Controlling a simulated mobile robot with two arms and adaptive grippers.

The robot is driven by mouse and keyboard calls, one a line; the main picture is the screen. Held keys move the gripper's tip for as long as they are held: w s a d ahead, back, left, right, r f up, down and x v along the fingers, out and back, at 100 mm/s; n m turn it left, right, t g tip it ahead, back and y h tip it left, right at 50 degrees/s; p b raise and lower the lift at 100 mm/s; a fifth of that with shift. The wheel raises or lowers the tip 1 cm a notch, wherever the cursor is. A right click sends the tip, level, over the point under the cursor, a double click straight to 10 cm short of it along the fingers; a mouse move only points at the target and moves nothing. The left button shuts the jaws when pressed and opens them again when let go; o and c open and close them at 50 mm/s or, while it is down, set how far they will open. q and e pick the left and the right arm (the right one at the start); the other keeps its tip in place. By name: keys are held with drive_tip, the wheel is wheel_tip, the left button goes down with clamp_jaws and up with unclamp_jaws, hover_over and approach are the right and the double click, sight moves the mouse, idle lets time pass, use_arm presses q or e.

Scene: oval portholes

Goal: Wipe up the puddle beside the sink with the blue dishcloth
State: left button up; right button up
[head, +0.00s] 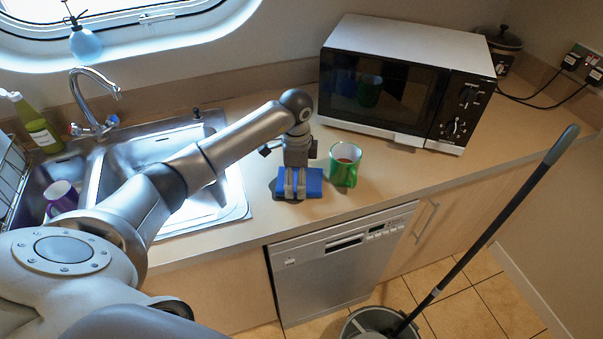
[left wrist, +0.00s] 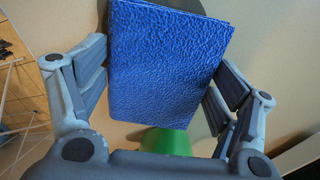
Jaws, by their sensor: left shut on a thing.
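The blue dishcloth (head: 313,182) is held in my left gripper (head: 296,184), over the counter just right of the sink (head: 236,190). In the left wrist view the folded cloth (left wrist: 168,65) sits between the two fingers of the gripper (left wrist: 165,85) and fills the middle. A dark patch shows at the cloth's left edge in the head view; whether it is the puddle or a shadow I cannot tell. The cloth and gripper hide the counter under them. Whether the cloth touches the counter is unclear. My right gripper is not in view.
A microwave (head: 400,85) stands behind. A purple mug (head: 62,198) is in the sink. The counter's front edge is near.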

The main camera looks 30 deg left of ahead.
sight(277, 186)
use_arm(q)
drive_tip(key=shift+s+a+p, duration=0.5)
drive_tip(key=shift+s+a, duration=0.35)
drive_tip(key=shift+s, duration=0.25)
drive_tip(key=shift+s+a+p, duration=0.5)
drive_tip(key=shift+s+a, duration=0.3)
drive_tip(key=shift+s, duration=0.3)
drive_tip(key=shift+s+a+f+p, duration=0.15)
drive_tip(key=shift+s+a, duration=0.15)
drive_tip(key=shift+s, duration=0.2)
drive_tip(key=shift+s+a+r+p, duration=0.15)
drive_tip(key=shift+s+a, duration=0.15)
drive_tip(key=shift+s, duration=0.15)
drive_tip(key=shift+s+f, duration=0.1)
drive_tip(key=shift+f, duration=0.2)
drive_tip(key=shift+a, duration=0.1)
drive_tip(key=w+d+r+p, duration=0.1)
drive_tip(key=r+p, duration=0.1)
drive_tip(key=r, duration=0.1)
drive_tip(key=w+r+p, duration=0.1)
drive_tip(key=r+p, duration=0.1)
drive_tip(key=r, duration=0.1)
drive_tip(key=w+d+r+p, duration=0.1)
drive_tip(key=r, duration=0.2)
drive_tip(key=shift+w+d+r+p, duration=0.2)
drive_tip(key=shift+w+d+p, duration=0.15)
drive_tip(key=shift+w+p, duration=0.05)
drive_tip(key=shift+w, duration=0.1)
